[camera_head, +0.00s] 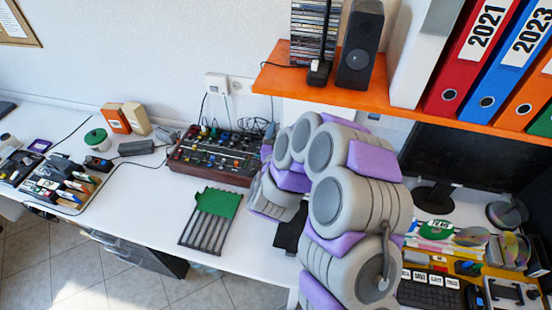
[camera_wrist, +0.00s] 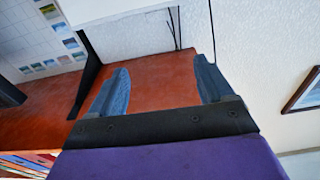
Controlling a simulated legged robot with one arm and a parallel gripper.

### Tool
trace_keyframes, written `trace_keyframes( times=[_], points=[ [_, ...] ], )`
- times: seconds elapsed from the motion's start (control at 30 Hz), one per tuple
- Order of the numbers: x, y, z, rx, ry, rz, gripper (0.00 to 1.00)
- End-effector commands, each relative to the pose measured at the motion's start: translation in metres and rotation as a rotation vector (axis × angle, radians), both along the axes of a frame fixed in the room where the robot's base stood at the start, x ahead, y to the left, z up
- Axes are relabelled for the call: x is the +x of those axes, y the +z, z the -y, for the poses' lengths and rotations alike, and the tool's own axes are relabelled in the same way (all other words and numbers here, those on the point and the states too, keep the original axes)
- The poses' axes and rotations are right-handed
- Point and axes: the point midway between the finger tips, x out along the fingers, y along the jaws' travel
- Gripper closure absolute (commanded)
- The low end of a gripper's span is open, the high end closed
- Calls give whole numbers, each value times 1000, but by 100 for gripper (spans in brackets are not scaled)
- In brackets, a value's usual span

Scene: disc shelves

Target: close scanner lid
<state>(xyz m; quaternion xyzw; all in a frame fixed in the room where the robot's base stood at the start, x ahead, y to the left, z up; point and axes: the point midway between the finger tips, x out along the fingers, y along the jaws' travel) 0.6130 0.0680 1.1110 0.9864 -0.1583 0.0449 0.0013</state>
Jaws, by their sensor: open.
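I cannot pick out a scanner or its lid for certain in either view. In the wrist view, my gripper (camera_wrist: 163,88) is open, with its two blue-grey fingers wide apart and nothing between them. An orange-red surface (camera_wrist: 160,68) shows beyond and between the fingers. A white object with a dark edge (camera_wrist: 110,10) is at the top of that view; I cannot tell what it is. In the head view, my grey and purple arm fills the middle right and hides part of the desk, and my fingertips cannot be made out.
The white desk (camera_head: 140,205) holds a mixer (camera_head: 215,155), a green-topped rack (camera_head: 211,220) and a keyboard (camera_head: 425,295). An orange shelf (camera_head: 330,92) above carries a speaker (camera_head: 361,45) and binders (camera_head: 478,55). A dark monitor (camera_head: 470,165) stands below the shelf, right of my arm.

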Motion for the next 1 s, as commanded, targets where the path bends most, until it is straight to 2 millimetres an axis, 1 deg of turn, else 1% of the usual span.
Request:
trace_keyframes(
  times=[0.03,0.07,0.23,0.5,0.7,1.0],
  points=[
    [-8,4,-5,-7,6,1,19],
    [-12,4,-5,-9,5,2,19],
    [-21,0,-8,-7,1,-11,19],
    [-39,2,-13,-7,5,1,19],
    [-71,-4,-25,-8,6,-3,19],
    [-106,-10,-36,-5,3,-1,19]
  ],
)
